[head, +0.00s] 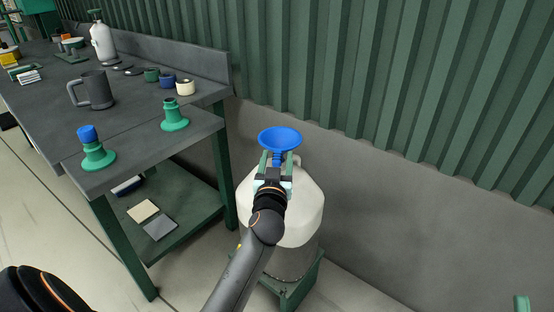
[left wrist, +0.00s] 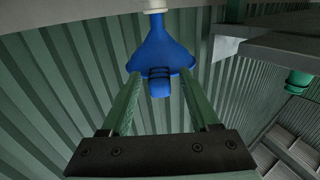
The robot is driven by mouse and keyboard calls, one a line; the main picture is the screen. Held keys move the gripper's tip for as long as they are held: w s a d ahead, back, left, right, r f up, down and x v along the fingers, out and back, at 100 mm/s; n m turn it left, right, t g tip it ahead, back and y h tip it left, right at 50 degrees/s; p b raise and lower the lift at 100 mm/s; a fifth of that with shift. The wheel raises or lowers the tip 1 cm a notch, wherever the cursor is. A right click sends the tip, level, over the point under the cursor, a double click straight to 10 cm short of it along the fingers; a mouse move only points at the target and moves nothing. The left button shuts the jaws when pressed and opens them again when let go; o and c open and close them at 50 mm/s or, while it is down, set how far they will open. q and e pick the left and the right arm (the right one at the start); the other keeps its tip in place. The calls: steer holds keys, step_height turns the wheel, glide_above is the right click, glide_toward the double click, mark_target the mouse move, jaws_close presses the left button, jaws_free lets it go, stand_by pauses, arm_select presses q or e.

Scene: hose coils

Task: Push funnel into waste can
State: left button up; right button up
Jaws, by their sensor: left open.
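The blue funnel (head: 281,138) stands wide end up over the top of the white waste can (head: 300,218). In the left wrist view, which is upside down, the funnel (left wrist: 157,48) narrows to a spout that meets a pale neck (left wrist: 153,5). A blue piece with dark bands shows at the funnel's wide end, towards my fingers. My left gripper (head: 273,160) is above the can, close to the funnel; its green fingers (left wrist: 160,105) are open, one on each side of the banded piece. Contact cannot be told. My right gripper does not show.
The can stands in a green stand (head: 297,290) by the ribbed green wall (head: 330,60). To its left is a grey workbench (head: 130,130) with a mug (head: 92,91), a green fitting (head: 174,116), a blue-topped fitting (head: 96,152) and small cups.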

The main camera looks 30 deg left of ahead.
arm_select(q)
steer(key=shift+s+d, duration=0.2)
steer(key=shift+s, duration=0.1)
stand_by(0.4)
steer(key=shift+s+d, duration=0.35)
steer(key=shift+s, duration=0.3)
